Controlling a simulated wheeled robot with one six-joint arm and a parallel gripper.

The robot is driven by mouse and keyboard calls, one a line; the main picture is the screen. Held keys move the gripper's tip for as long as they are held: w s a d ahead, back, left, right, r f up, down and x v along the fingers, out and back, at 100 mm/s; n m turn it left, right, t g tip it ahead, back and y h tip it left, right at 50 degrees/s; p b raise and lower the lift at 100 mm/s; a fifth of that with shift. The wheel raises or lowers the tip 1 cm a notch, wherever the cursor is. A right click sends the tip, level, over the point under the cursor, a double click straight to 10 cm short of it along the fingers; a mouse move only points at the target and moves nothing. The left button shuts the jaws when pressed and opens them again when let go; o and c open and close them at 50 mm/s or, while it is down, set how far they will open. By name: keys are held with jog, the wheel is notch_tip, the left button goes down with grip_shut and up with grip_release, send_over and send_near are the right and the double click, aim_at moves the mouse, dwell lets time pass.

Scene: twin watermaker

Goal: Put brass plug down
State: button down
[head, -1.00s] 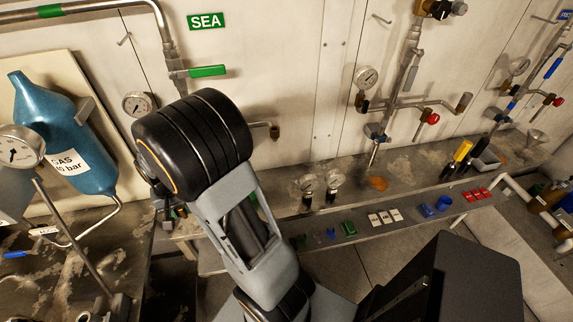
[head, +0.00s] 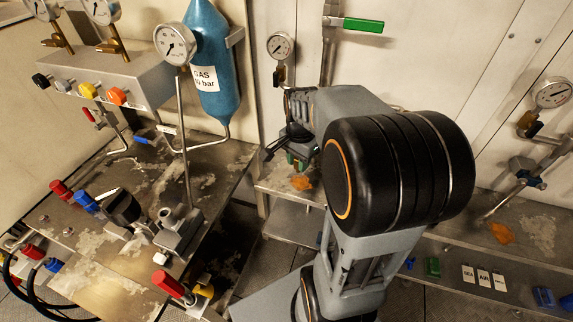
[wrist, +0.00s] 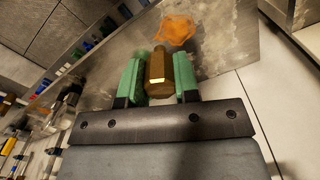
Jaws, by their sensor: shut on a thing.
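The brass plug (wrist: 158,72) is a stubby brass-brown piece between the two green finger pads in the wrist view. My gripper (wrist: 160,82) is shut on it, one pad on each side. An orange patch (wrist: 176,27) on the metal bench lies just beyond the plug's far end; I cannot tell whether the plug touches the bench. In the head view, my gripper (head: 296,156) is left of my arm, above the bench and near the orange patch (head: 301,183). The plug cannot be made out there.
A stained metal bench (head: 120,250) on the left carries valves, coloured knobs and a gauge post. A blue gas cylinder (head: 207,55) stands behind it. A wall gauge (head: 281,46) is behind my gripper. Labelled tiles (head: 484,278) lie on the lower shelf at right.

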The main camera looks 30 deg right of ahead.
jog(key=w+f, duration=0.4)
jog(key=w, duration=0.1)
jog(key=w+f, duration=0.2)
jog(key=w, duration=0.1)
jog(key=shift+w+a+f, duration=0.2)
jog(key=shift+a+f, duration=0.15)
jog(key=shift+f, duration=0.05)
jog(key=shift+w+f, duration=0.55)
jog(key=shift+f, duration=1.55)
jog(key=shift+f, duration=0.1)
jog(key=shift+f, duration=0.15)
jog(key=c, duration=0.8)
grip_release()
jog(key=shift+c, duration=0.2)
